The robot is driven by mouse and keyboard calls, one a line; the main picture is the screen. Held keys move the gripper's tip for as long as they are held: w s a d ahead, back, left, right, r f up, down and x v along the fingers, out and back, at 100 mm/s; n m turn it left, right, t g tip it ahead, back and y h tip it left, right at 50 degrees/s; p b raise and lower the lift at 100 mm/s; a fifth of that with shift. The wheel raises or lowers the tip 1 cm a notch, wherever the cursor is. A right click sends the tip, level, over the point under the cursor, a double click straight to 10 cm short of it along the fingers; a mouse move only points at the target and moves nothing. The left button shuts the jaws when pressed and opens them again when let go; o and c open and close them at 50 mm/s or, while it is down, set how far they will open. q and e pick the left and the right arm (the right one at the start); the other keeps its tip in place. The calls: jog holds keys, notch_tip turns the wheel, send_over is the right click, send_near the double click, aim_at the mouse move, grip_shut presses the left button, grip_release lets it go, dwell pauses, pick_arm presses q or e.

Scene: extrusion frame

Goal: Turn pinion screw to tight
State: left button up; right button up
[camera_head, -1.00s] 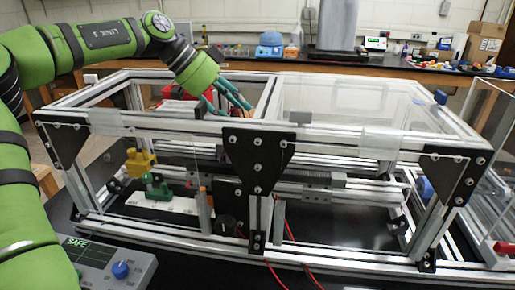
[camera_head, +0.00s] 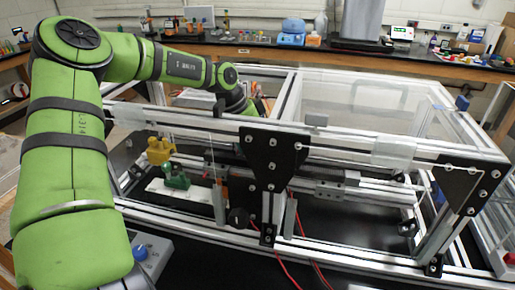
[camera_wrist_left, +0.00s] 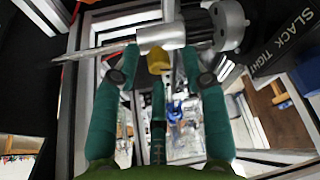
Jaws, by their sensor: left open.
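In the left wrist view my left gripper (camera_wrist_left: 160,66) is open, its teal fingers spread below a silver cylindrical fitting (camera_wrist_left: 168,35). A small yellow cylinder (camera_wrist_left: 158,61) sits under the fitting, between the fingertips; I cannot tell whether any finger touches it. I cannot tell for certain which part is the pinion screw. A dark plate (camera_wrist_left: 290,38) lettered SLACK and TIGHT is at the right. My right gripper is not in view.
The aluminium extrusion frame (camera_head: 350,147) with black corner plates and clear panels surrounds the work area. Inside stand a yellow block (camera_head: 160,150) and a green part (camera_head: 176,177). Red wires (camera_head: 288,262) hang at the front. A control box (camera_head: 150,252) is at lower left.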

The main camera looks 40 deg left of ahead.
pick_arm(q)
jog(key=shift+s+a, duration=0.1)
grip_shut()
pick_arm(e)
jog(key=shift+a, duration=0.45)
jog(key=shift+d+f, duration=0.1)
pick_arm(q)
jog(key=shift+m+h+b, duration=0.3)
jog(key=shift+m+b, duration=0.25)
jog(key=shift+m, duration=0.15)
jog(key=shift+w+a+m+g+h+b, duration=0.15)
jog(key=shift+m+g+b, duration=0.1)
jog(key=shift+m, duration=0.35)
jog(key=shift+w+d+m+g+h+b, duration=0.15)
jog(key=shift+m+g+b, duration=0.1)
jog(key=shift+m, duration=0.35)
jog(key=m+g, duration=0.1)
jog(key=m, duration=0.2)
jog(key=shift+a+r+m, duration=0.1)
jog(key=shift+m, duration=0.2)
jog(key=shift+w+m+g+h, duration=0.1)
jog(key=shift+m+g+h, duration=0.2)
jog(key=shift+m+g, duration=0.85)
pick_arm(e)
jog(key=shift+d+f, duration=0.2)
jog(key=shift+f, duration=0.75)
pick_arm(q)
jog(key=shift+m+t, duration=0.25)
jog(key=shift+m, duration=0.3)
